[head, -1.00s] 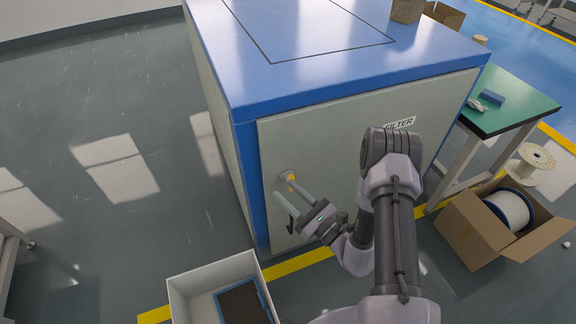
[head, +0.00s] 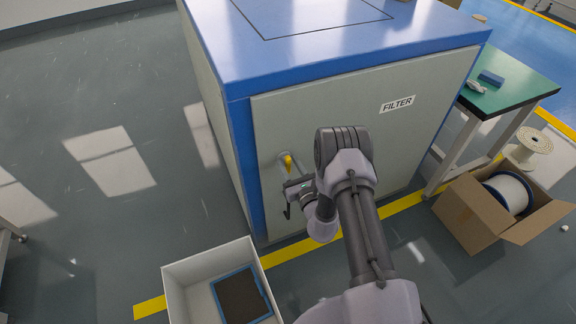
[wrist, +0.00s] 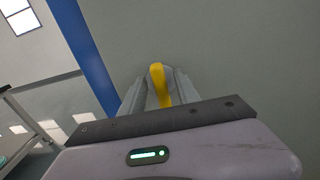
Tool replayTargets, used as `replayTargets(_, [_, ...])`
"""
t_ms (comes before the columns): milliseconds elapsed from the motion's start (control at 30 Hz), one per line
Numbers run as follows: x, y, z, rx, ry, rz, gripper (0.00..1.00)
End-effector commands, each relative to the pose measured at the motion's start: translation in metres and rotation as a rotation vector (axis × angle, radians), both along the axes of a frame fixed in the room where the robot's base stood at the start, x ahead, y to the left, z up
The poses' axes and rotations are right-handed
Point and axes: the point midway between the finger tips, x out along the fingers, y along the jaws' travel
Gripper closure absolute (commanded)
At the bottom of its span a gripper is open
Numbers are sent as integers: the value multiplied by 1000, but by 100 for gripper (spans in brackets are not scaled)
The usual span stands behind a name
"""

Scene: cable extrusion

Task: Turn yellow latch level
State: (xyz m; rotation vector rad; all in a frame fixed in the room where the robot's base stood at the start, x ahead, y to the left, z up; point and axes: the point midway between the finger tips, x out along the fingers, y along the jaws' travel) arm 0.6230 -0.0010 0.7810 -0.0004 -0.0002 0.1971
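The yellow latch (head: 288,162) is on the grey front panel of the blue-topped cabinet, near its left edge. In the wrist view the latch (wrist: 158,84) runs roughly up and down the picture, with a grey round base behind its top. My gripper (wrist: 160,88) has one finger on each side of the latch. The fingers look apart, with a narrow gap beside the latch. In the head view my gripper (head: 289,178) is at the panel and hides the lower part of the latch.
A dark door handle (head: 287,211) sits just below my gripper. A white bin (head: 176,290) with a blue-framed filter (head: 243,297) stands on the floor below. A cardboard box (head: 468,213) with a spool and a green-topped table (head: 520,85) are at the right.

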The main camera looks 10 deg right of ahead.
Motion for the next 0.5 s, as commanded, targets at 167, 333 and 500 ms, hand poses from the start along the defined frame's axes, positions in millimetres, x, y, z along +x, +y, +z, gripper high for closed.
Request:
replayTargets(167, [9,2,0,0,0,0,62])
replayTargets(333, [9,2,1,1,0,-1,62])
replayTargets(500, [8,1,1,1,0,-1,87])
